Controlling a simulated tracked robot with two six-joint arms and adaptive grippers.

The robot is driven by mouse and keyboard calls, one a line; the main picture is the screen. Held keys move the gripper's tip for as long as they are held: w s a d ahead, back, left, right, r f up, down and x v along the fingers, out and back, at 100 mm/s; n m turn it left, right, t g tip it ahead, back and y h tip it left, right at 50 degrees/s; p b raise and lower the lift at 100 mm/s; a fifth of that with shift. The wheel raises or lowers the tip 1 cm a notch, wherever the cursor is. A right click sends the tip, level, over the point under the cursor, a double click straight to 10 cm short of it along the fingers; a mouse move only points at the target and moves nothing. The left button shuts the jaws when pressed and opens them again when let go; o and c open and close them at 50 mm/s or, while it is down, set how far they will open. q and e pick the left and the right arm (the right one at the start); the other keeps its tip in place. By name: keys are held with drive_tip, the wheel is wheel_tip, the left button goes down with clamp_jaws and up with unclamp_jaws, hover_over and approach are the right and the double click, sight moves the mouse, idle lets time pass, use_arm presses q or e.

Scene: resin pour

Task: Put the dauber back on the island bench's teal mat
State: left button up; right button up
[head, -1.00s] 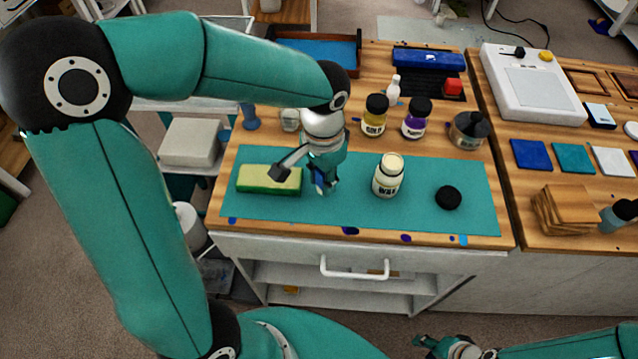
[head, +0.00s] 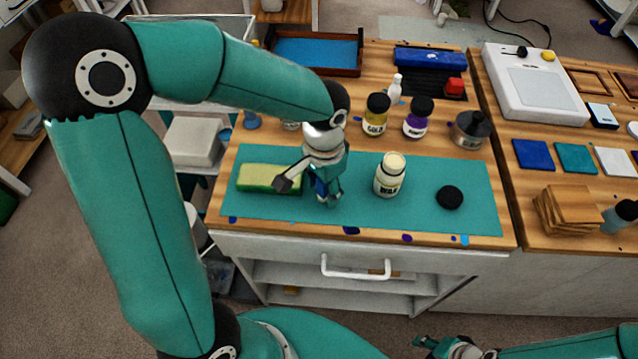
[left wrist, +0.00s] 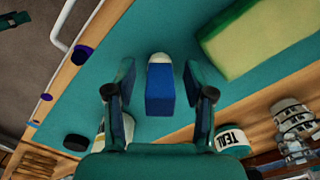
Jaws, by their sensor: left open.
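The dauber (left wrist: 160,88), a blue block with a pale rounded end, shows between the spread fingers of my left gripper (left wrist: 158,100) in the left wrist view. The teal mat (left wrist: 185,35) is right behind it; I cannot tell whether it rests flat on it. In the head view my left gripper (head: 310,192) is low over the mat (head: 420,180), between the sponge and the wax jar, with a bit of blue at its fingers. The left gripper is open around the dauber. My right gripper (head: 440,346) is at the bottom edge, its fingers unclear.
A green-yellow sponge (head: 268,180) lies left of my left gripper. A white wax jar (head: 390,176) stands to its right, with a black round lid (head: 449,197) further right. Gold (head: 375,116) and purple (head: 418,118) bottles stand behind the mat.

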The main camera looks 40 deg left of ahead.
use_arm(q)
drive_tip(key=shift+r, duration=0.1)
wheel_tip(320, 180, up, 12)
drive_tip(key=shift+r+p, duration=0.1)
drive_tip(key=shift+p, duration=0.4)
idle(0.5)
